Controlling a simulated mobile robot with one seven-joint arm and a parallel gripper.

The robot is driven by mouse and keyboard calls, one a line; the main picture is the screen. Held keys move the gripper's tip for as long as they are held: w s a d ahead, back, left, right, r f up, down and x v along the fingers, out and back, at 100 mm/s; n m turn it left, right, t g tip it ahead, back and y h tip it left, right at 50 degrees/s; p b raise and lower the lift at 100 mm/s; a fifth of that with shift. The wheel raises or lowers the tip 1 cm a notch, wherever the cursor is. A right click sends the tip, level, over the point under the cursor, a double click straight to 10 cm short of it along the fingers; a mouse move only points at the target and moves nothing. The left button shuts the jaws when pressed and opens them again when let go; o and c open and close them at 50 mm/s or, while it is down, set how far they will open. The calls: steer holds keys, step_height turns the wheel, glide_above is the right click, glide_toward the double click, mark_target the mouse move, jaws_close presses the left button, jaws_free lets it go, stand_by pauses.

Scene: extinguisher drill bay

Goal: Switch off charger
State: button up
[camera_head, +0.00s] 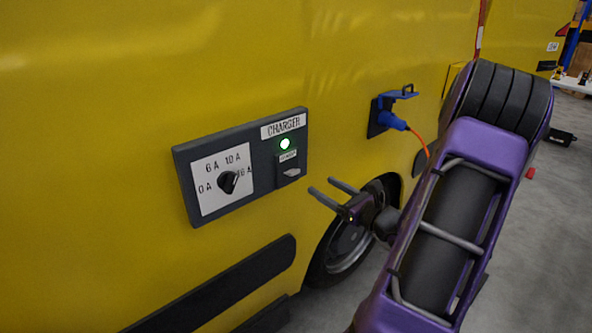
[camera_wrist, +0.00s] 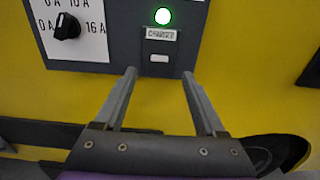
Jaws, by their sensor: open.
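The dark grey charger panel (camera_head: 240,205) is on the yellow vehicle side in the head view. Its green light (camera_head: 285,143) is lit. Below the light is a small labelled switch with a pale lever (camera_head: 292,172); in the wrist view it is a pale rectangle (camera_wrist: 159,58). A black rotary knob (camera_head: 229,182) sits on a white dial plate marked 0 A to 16 A; its exact setting is hard to read. My gripper (camera_head: 321,186) is open and empty, right of and below the switch in the head view. In the wrist view its fingertips (camera_wrist: 159,73) lie just below the switch, one each side.
A blue plug in a socket (camera_head: 392,121), with an orange cable, is right of the panel, near my arm. A black trim strip (camera_head: 220,290) runs below the panel, and a wheel (camera_head: 345,245) is below my gripper.

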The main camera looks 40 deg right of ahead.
mark_target(291, 166)
steer(key=w, duration=0.8)
steer(key=w+a, duration=0.1)
steer(key=w, duration=0.2)
steer(key=shift+w, duration=0.4)
steer(key=shift+c, duration=0.3)
